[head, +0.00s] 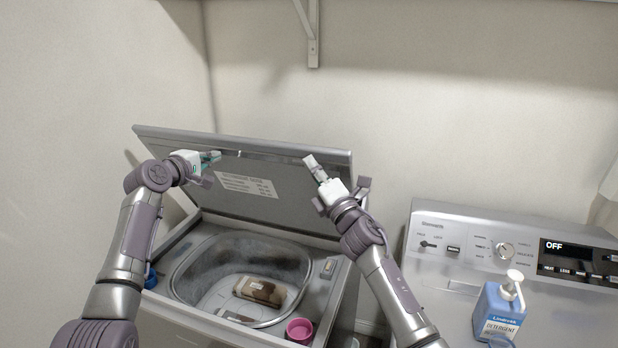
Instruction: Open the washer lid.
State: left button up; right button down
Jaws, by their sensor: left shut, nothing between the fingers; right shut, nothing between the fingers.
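The washer lid (290,180) is a grey panel with a white label, raised and tilted back over the top-load washer (212,322). The washer's tub opening shows below it, with a brown and white item (260,291) inside. My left gripper (214,156) is shut and empty in front of the lid's upper left inner face; I cannot tell if it touches. My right gripper (310,161) is shut and empty, pointing up in front of the lid's right part. My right forearm crosses in front of the lid's lower right side.
A pink cup (299,330) sits at the washer's front right rim, and a blue item (151,277) is at its left. A second machine (443,262) at right bears a blue detergent bottle (498,309). Walls stand close behind and left.

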pick_arm(q)
jog(key=o, duration=0.5)
jog(key=shift+s, duration=0.1)
jog(key=o, duration=0.4)
